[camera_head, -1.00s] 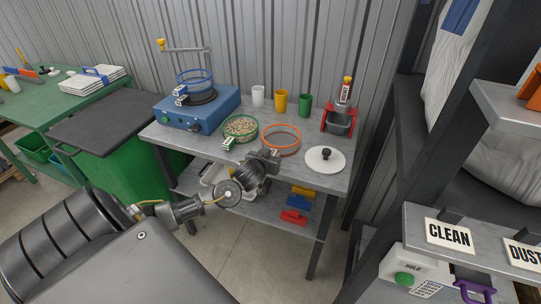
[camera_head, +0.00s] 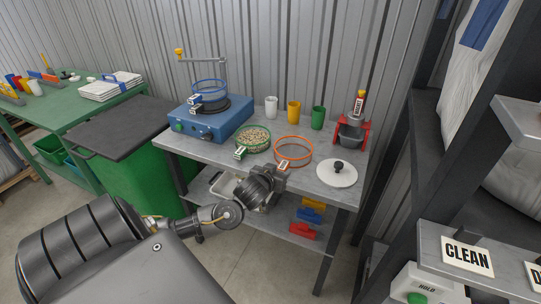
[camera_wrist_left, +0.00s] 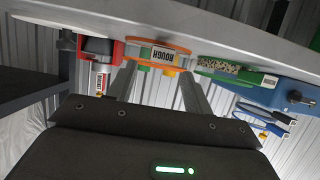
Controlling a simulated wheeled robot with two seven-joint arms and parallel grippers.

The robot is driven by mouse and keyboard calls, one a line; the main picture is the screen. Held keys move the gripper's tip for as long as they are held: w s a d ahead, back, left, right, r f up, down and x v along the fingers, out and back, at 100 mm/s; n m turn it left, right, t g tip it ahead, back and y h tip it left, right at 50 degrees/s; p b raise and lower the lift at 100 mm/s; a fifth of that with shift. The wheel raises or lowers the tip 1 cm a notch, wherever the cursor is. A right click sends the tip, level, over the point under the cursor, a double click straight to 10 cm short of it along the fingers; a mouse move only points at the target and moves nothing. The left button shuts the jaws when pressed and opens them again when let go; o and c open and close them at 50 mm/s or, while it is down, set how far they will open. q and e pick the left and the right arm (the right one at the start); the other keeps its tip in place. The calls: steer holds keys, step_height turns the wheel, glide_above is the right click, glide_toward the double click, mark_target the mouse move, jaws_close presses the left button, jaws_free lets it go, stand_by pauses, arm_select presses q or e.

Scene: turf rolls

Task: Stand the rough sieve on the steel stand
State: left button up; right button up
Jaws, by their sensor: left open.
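The rough sieve is an orange ring (camera_head: 293,152) on the grey bench top; its ROUGH label shows in the wrist view (camera_wrist_left: 165,53), which is upside down. My left gripper (camera_head: 280,172) is open at the sieve's near side. In the wrist view its two fingers (camera_wrist_left: 158,80) point at the sieve, with the label between them; I cannot tell whether they touch it. A red-framed stand (camera_head: 366,130) with a grey metal pan is at the bench's back right. I cannot tell which item is the steel stand. My right gripper is out of view.
A green sieve of pale pieces (camera_head: 253,141) sits left of the orange one, a white lid (camera_head: 337,173) right. Cups, including a yellow one (camera_head: 294,112), stand behind. A blue machine (camera_head: 210,120) carries a blue sieve. A CLEAN-labelled shelf (camera_head: 455,240) is at right.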

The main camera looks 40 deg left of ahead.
arm_select(q)
steer(key=v, duration=0.7)
steer(key=shift+w, duration=0.1)
steer(key=s+f+m+g, duration=0.1)
steer(key=s+f+g, duration=0.15)
steer(key=f, duration=0.85)
steer(key=s+f+m+g, duration=0.1)
steer(key=s+f, duration=0.2)
steer(key=f, duration=0.9)
steer(key=s+f+m+g, duration=0.2)
steer(key=f, duration=0.9)
steer(key=s+d+f+m+g+h, duration=0.1)
steer(key=s+d+f+g, duration=0.15)
steer(key=s+f, duration=0.65)
steer(key=s+d+f+m+g+h, duration=0.1)
steer(key=s+d+f, duration=0.3)
steer(key=s+f, duration=0.45)
steer(key=s+d+f+g+h, duration=0.1)
steer(key=s+d+f, duration=0.2)
steer(key=s, duration=0.5)
steer(key=s+d+f+g+h, duration=0.1)
steer(key=s+d+f, duration=0.2)
steer(key=s, duration=0.6)
steer(key=shift+d+g, duration=0.4)
steer(key=shift+d, duration=0.7)
